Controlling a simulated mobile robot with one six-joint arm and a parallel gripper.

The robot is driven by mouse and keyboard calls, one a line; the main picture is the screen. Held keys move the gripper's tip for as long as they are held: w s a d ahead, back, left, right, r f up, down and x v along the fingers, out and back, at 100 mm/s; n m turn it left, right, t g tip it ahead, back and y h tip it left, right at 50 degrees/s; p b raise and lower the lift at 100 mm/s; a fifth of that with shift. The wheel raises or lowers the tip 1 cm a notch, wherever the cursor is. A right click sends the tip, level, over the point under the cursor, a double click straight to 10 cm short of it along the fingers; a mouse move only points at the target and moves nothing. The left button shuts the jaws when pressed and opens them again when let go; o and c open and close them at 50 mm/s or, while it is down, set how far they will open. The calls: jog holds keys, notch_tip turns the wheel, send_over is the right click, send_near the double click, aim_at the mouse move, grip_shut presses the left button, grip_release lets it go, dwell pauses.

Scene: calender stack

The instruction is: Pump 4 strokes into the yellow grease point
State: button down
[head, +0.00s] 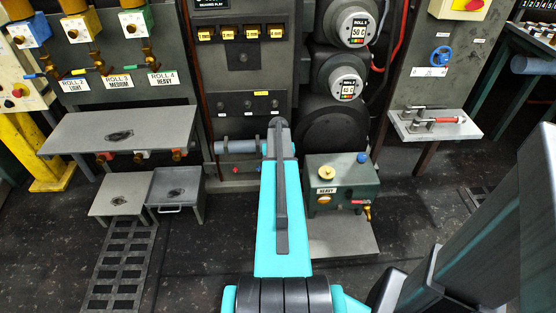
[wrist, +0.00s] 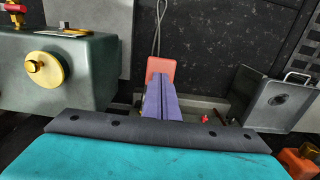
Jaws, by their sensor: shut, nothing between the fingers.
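My gripper (wrist: 160,80) is shut and empty; its two purple fingers lie together in the wrist view. Their tips overlap the lower part of an orange-red block (wrist: 165,66) in the picture; I cannot tell whether they touch it. A thin grey looped line runs up from the block. A yellow round cap (wrist: 44,68) is on the green tank (wrist: 85,82) at left; in the head view the cap (head: 327,172) is on top of the tank labelled HEAVY (head: 365,192). No yellow part is clearly marked as a grease point. In the head view my arm hides the gripper.
A blue knob (head: 362,158) and a red-handled tap (head: 367,207) are on the tank. A grey shelf (head: 75,135) and grey trays (head: 175,188) are at left. A small bench (head: 455,130) with a red-handled tool (head: 440,121) is at right.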

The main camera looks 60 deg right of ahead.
jog(key=shift+f, duration=0.45)
jog(key=shift+r, duration=0.15)
notch_tip(320, 180, up, 7)
jog(key=p, duration=0.4)
jog(key=shift+r, duration=0.2)
dwell(0.4)
notch_tip(320, 180, up, 5)
jog(key=p, duration=0.3)
dwell(0.7)
dwell(0.4)
